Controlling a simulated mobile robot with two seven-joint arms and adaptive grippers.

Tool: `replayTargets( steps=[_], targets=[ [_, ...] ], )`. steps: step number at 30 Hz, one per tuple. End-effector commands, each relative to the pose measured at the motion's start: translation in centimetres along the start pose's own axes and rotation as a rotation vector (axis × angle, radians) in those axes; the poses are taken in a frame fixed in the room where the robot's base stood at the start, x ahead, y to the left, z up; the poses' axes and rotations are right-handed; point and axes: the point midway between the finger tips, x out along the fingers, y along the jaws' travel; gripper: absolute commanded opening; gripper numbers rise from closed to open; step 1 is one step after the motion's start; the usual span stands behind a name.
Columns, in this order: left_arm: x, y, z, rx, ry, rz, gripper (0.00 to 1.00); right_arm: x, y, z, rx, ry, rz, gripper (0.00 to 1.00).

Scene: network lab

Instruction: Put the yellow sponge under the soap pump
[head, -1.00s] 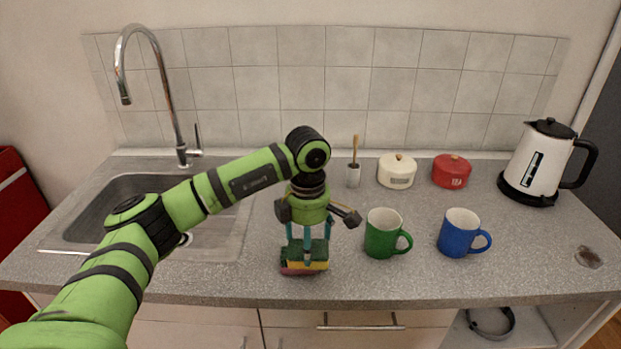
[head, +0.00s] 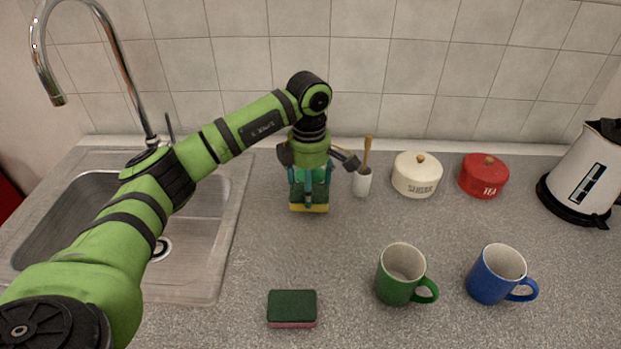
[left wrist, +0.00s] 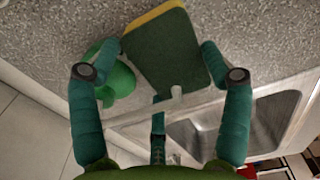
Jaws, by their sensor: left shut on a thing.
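The yellow sponge (head: 310,208) has a dark green top and a yellow front edge. My left gripper (head: 308,198) is shut on its sides, near the back of the counter. The left wrist view shows the sponge (left wrist: 165,48) between the fingers, green face towards the camera. A bright green object (head: 319,174), probably the soap pump's bottle, shows partly between and behind the fingers in the head view. In the left wrist view it seems to be the green form (left wrist: 118,82) by the left-hand finger. Its top is not clearly visible. My right gripper is not in view.
A pink sponge with a green top (head: 292,309) lies at the front. A green mug (head: 402,274) and blue mug (head: 497,273) stand right of it. A brush holder (head: 362,184) stands close right of my gripper. The sink (head: 235,215) is left. Mid-counter is clear.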

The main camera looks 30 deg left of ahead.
Motion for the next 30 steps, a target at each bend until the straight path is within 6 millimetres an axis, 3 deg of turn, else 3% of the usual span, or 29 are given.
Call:
replayTargets(
  steps=[5, 11, 15, 23, 24, 25, 30],
  targets=[
    [0.9, 0.0, 0.1, 0.002, 0.001, -0.002, 0.68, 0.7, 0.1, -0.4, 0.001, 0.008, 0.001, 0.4],
    [3.7, 0.2, 0.4, 0.006, 0.0, -0.002, 0.68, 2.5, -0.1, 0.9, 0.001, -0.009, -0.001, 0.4],
    [3.5, 0.2, 0.5, 0.007, -0.001, 0.0, 0.68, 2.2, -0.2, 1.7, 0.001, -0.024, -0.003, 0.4],
    [4.0, 0.2, 0.4, 0.006, 0.001, 0.0, 0.68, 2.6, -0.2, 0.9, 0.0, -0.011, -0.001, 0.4],
    [3.8, 0.2, 0.4, 0.006, 0.0, 0.0, 0.94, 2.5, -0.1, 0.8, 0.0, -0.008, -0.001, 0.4],
    [3.8, 0.2, 0.4, 0.006, 0.0, 0.0, 1.0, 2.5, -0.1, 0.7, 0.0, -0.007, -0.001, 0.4],
    [3.8, 0.2, 0.4, 0.006, 0.0, 0.0, 1.0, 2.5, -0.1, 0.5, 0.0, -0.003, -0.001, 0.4]
  ],
)
